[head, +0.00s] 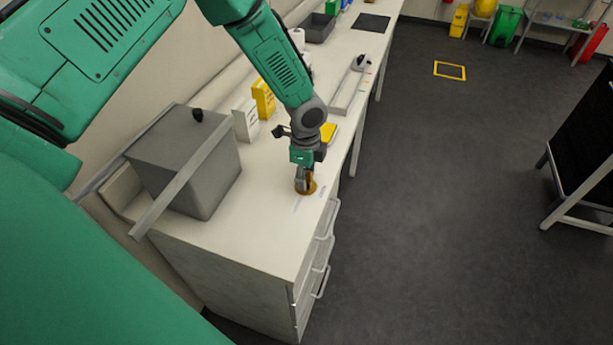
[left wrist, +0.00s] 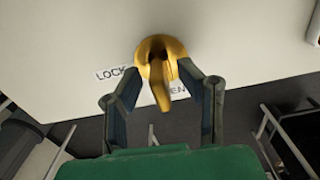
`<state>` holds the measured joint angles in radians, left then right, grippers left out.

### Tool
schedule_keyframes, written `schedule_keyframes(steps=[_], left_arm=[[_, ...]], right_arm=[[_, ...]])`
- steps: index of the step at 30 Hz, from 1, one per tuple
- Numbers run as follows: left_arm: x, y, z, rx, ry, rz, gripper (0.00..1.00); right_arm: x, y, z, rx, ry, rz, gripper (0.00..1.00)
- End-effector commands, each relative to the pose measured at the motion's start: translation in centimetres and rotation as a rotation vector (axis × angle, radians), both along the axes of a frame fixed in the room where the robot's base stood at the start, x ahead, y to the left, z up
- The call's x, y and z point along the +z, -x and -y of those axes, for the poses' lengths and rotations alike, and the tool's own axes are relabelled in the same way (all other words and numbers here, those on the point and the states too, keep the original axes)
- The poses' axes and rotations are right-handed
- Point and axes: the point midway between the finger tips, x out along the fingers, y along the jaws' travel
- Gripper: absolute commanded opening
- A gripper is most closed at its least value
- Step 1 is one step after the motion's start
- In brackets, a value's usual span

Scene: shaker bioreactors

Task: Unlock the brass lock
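The brass lock (left wrist: 162,50) is a round golden knob with a long tongue on the white counter, near its front edge; it also shows in the head view (head: 311,188). In the left wrist view the tongue points toward the counter edge, between the "LOCK" label (left wrist: 111,73) and a second label (left wrist: 180,92) that is partly hidden. My left gripper (left wrist: 172,76) is open. Its two fingers stand on either side of the lock, with gaps to the tongue; I cannot tell whether the tips touch the knob. My right gripper is not in view.
A grey box (head: 185,165) with a long bar stands on the counter to the left. White and yellow cartons (head: 264,98) stand behind my left gripper. Drawers with handles (head: 322,280) are below the counter's front edge. The counter in front of the box is clear.

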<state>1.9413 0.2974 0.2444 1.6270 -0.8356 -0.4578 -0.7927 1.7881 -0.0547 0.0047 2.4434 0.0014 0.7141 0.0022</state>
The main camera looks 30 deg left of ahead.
Motion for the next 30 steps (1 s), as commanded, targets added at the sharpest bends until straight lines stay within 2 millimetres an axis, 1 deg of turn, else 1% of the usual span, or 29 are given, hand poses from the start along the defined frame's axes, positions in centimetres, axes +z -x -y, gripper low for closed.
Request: schedule_keyframes(steps=[1, 5, 12, 15, 18, 21, 24, 30], left_arm=[[0.3, -0.1, 0.0, 0.0, 0.0, 0.002, 0.35], [1.9, -0.2, 0.0, 0.002, 0.0, 0.004, 0.35], [7.0, -0.3, -0.1, 0.001, 0.0, 0.003, 0.35], [8.9, -0.3, 0.0, 0.0, 0.001, 0.001, 0.35], [10.3, -0.4, -0.1, 0.0, 0.001, 0.0, 0.35], [11.2, -0.3, 0.0, 0.001, 0.001, -0.002, 0.35], [11.6, -0.3, -0.1, 0.0, 0.002, -0.004, 0.35], [11.7, -0.3, -0.1, 0.0, 0.001, -0.005, 0.35]], right_arm=[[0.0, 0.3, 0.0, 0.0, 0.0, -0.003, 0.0], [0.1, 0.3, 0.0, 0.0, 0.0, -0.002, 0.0], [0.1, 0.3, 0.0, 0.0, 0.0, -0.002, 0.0], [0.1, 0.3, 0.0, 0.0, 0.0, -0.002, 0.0], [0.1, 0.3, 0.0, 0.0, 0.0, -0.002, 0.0], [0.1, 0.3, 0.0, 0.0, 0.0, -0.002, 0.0], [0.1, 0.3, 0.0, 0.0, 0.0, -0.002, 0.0], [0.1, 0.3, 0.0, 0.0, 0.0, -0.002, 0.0]])
